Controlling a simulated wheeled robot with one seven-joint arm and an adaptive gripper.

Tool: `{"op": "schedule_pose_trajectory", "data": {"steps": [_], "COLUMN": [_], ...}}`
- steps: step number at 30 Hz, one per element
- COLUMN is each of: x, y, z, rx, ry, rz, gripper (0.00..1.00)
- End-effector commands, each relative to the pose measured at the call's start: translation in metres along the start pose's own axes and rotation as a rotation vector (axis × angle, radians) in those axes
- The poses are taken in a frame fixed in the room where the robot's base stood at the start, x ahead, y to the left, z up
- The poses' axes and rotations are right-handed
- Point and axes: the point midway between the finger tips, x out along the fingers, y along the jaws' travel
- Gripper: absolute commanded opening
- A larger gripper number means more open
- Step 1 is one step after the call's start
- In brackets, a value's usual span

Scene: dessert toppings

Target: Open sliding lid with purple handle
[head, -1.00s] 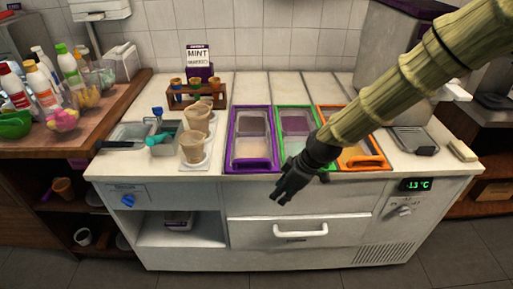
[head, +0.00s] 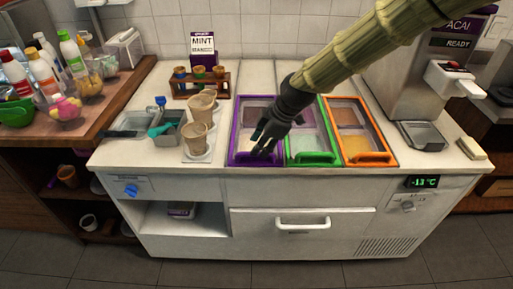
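The purple-framed sliding lid (head: 234,140) is the left of three lids set in the top of the white freezer counter. Its purple handle (head: 247,160) runs along the front edge, and the lid looks closed. My gripper (head: 259,148) is over the front part of this lid, just above the handle, with its fingers pointing down and to the left. The fingers look spread and nothing shows between them. I cannot tell whether they touch the handle. My gripper and wrist hide the lid's right side.
A green-framed lid (head: 313,158) and an orange-framed lid (head: 373,159) lie to the right. Paper cups (head: 195,139) stand close on the left. A dispenser (head: 413,70) stands at the right.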

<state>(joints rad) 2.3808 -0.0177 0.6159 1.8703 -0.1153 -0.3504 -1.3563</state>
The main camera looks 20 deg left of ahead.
Motion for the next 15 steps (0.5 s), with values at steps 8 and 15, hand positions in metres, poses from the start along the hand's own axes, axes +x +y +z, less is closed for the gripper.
{"op": "schedule_pose_trajectory", "data": {"steps": [8, 15], "x": [0.029, 0.035], "y": [0.000, 0.000], "z": [0.000, 0.000], "rx": [0.001, 0.001], "ry": [0.000, 0.000], "rz": [0.000, 0.001], "gripper": [0.36, 0.36]}}
